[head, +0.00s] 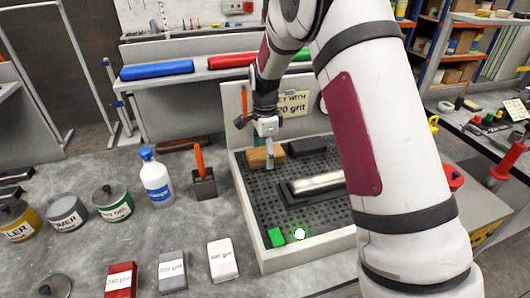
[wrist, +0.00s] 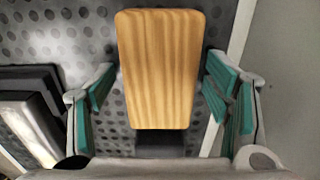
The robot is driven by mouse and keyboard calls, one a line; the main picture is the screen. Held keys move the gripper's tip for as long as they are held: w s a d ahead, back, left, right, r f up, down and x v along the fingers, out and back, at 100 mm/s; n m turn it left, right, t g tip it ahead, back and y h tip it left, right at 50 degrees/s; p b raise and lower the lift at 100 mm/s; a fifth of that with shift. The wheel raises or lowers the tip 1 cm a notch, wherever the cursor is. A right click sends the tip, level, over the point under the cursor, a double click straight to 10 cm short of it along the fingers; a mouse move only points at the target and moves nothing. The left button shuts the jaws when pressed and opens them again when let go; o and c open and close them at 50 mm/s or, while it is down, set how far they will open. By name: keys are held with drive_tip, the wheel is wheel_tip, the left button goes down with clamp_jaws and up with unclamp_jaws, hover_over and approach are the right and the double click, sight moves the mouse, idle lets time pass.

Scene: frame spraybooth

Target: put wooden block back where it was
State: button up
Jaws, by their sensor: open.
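The wooden block (wrist: 159,70) lies on the perforated bed of the downdraft tray, by its back left corner. In the head view the wooden block (head: 262,157) is partly hidden by my gripper (head: 269,160). In the wrist view my gripper (wrist: 160,105) is open, with one teal-padded finger on each side of the block. Gaps show between the block and both fingers. The near end of the block is over a dark shape that I cannot make out.
The perforated bed (head: 270,207) has a raised pale rim. A bottle (head: 155,177), a holder with an orange handle (head: 203,183) and several cans stand to the left.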

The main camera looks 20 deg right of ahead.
sight(265, 151)
wheel_tip(265, 151, up, 12)
drive_tip(key=b, duration=0.2)
drive_tip(key=s+r+n+t, duration=0.1)
drive_tip(key=s+r+n, duration=0.2)
drive_tip(key=s+r, duration=0.3)
drive_tip(key=s+r+n+t, duration=0.2)
drive_tip(key=s+n+t, duration=0.2)
drive_tip(key=s+n, duration=1.1)
drive_tip(key=s, duration=1.2)
drive_tip(key=shift+s+d, duration=0.15)
drive_tip(key=shift+s, duration=0.1)
